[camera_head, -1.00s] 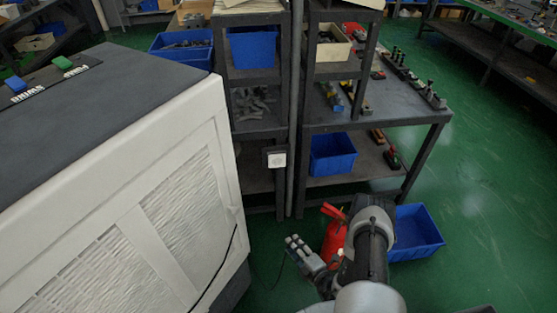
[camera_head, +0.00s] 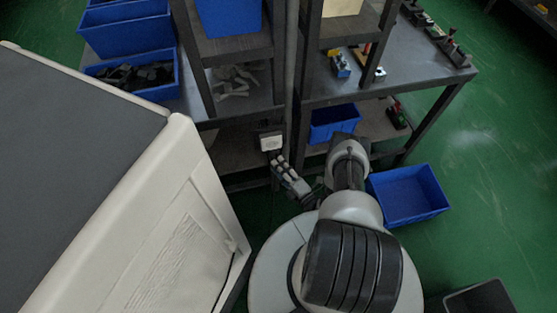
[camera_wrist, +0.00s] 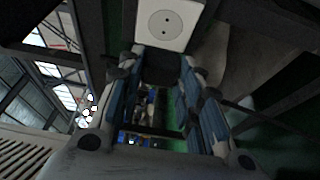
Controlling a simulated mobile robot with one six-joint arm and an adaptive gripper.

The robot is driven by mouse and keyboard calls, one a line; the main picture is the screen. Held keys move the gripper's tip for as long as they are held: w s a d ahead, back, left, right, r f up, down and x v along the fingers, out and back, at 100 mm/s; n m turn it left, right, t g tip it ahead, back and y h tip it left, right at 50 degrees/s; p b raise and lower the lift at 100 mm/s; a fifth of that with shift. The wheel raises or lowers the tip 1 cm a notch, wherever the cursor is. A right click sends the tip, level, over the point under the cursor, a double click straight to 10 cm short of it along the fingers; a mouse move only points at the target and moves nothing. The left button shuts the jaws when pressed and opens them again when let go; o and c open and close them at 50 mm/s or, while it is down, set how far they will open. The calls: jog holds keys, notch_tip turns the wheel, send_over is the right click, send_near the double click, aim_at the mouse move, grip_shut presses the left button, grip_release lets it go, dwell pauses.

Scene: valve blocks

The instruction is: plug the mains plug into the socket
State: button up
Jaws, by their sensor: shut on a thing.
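The socket is a white box with a round two-hole face; it shows on the dark rack post in the head view (camera_head: 271,142) and at the top of the wrist view (camera_wrist: 168,22). My gripper (camera_head: 278,163) is just below and in front of the socket; in the wrist view (camera_wrist: 162,68) its two fingers point at the socket. It is shut on the mains plug (camera_wrist: 160,66), a dark block between the fingertips. Both socket holes are visible and uncovered. The plug's pins are hidden, and I cannot tell the exact gap to the socket.
A white cabinet (camera_head: 150,210) with a dark top stands close on the left. Dark shelving (camera_head: 240,110) with blue bins rises behind the socket. A blue crate (camera_head: 408,195) lies on the green floor to the right. A dark cable (camera_wrist: 265,118) runs across the wrist view's right side.

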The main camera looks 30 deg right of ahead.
jog(key=shift+s, duration=0.15)
jog(key=shift+w+d+b, duration=0.15)
jog(key=shift+w+d, duration=0.1)
jog(key=shift+w, duration=0.7)
jog(key=shift+w+d+b, duration=0.15)
jog(key=shift+w+d, duration=0.1)
jog(key=shift+w, duration=0.7)
jog(key=shift+w+d+b, duration=0.15)
jog(key=shift+w+d, duration=0.1)
jog(key=shift+w, duration=0.7)
jog(key=shift+d+b, duration=0.1)
jog(key=shift+b, duration=0.7)
jog(key=shift+w+d+b, duration=0.15)
jog(key=shift+w+b, duration=0.2)
jog(key=shift+w, duration=0.1)
dwell(0.5)
jog(key=o, duration=1.1)
jog(key=shift+c, duration=0.2)
